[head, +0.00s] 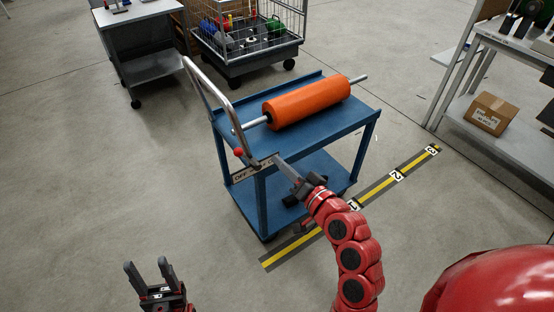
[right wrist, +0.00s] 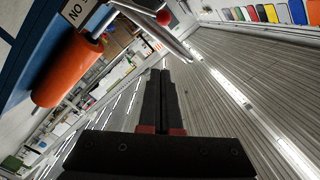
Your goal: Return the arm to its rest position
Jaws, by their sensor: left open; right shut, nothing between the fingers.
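My right arm (head: 345,245) is red and reaches forward to the near side of a blue cart (head: 333,121). Its gripper (head: 278,163) is shut and empty, with its tips by the cart's near edge, close to a label plate (head: 246,172). I cannot tell whether they touch the cart. In the right wrist view the shut fingers (right wrist: 160,85) point up the picture with nothing between them. My left gripper (head: 147,266) is open and empty at the lower left, above bare floor.
An orange roller (head: 308,103) on a metal shaft lies on the cart top. The cart has a bent metal handle (head: 208,92) with a red knob (head: 239,153). A wire cage trolley (head: 249,54) stands behind. A cardboard box (head: 492,114) sits on the right shelf. Floor at left is clear.

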